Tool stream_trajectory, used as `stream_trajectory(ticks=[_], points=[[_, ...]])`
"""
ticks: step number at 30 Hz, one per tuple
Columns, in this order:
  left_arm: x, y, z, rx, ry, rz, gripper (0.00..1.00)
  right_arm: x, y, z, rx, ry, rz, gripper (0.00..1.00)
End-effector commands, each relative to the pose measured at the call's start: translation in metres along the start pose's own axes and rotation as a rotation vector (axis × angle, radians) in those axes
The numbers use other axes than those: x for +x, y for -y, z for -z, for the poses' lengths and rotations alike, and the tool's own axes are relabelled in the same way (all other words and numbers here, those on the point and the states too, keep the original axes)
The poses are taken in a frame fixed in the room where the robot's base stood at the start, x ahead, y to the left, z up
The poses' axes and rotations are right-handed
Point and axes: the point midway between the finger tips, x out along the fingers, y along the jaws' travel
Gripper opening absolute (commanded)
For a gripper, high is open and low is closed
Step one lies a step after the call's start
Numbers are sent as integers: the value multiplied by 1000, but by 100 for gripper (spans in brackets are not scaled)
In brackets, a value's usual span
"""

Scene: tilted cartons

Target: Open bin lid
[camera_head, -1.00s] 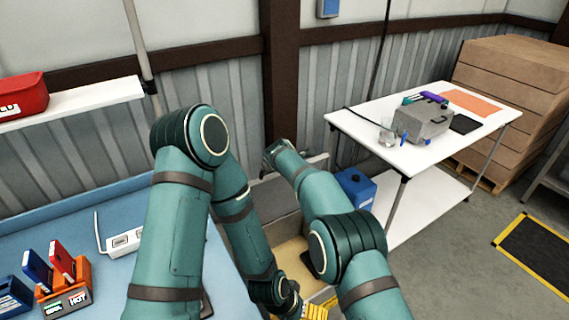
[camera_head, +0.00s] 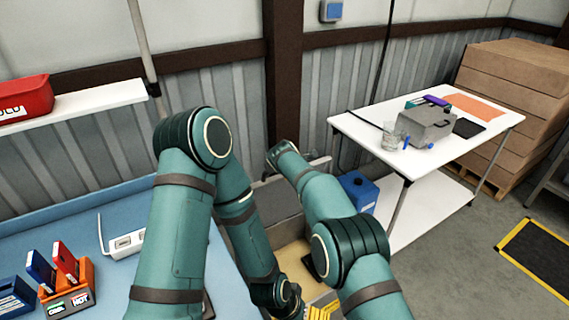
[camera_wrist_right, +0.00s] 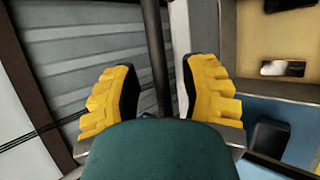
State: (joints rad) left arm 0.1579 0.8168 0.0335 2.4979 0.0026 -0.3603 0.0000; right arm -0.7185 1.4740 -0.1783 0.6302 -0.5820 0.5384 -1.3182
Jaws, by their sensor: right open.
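A grey panel (camera_head: 275,202) stands behind my arms in the head view, above a tan, box-like interior (camera_head: 294,254). It may be the bin and its lid, but my arms cover much of it and I cannot tell how the lid stands. My right gripper (camera_wrist_right: 160,90) shows in the right wrist view with its two yellow fingers spread and nothing held between them. In the head view its fingers are hidden beyond the forearm. My left gripper (camera_head: 318,312) shows only as a bit of yellow at the bottom edge, mostly hidden.
A dark pole (camera_wrist_right: 155,50) passes behind the right fingers, before a corrugated wall (camera_wrist_right: 80,50). A blue container (camera_head: 358,190) stands beside a white table (camera_head: 365,132). A blue workbench (camera_head: 105,255) with orange holder (camera_head: 70,290) lies left.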

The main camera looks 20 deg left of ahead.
Motion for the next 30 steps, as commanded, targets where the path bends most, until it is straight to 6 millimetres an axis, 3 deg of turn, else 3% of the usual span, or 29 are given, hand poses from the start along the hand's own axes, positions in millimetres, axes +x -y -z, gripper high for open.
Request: stream_trajectory(ticks=[8, 24, 30], points=[[0, 0, 0, 0, 0, 0, 100, -22, -1, 0, -3, 1, -1, 43], [0, 0, 0, 0, 0, 0, 100, -102, -2, -1, -1, 0, -4, 43], [0, 0, 0, 0, 0, 0, 100, -118, -1, -1, 0, 1, -3, 43]])
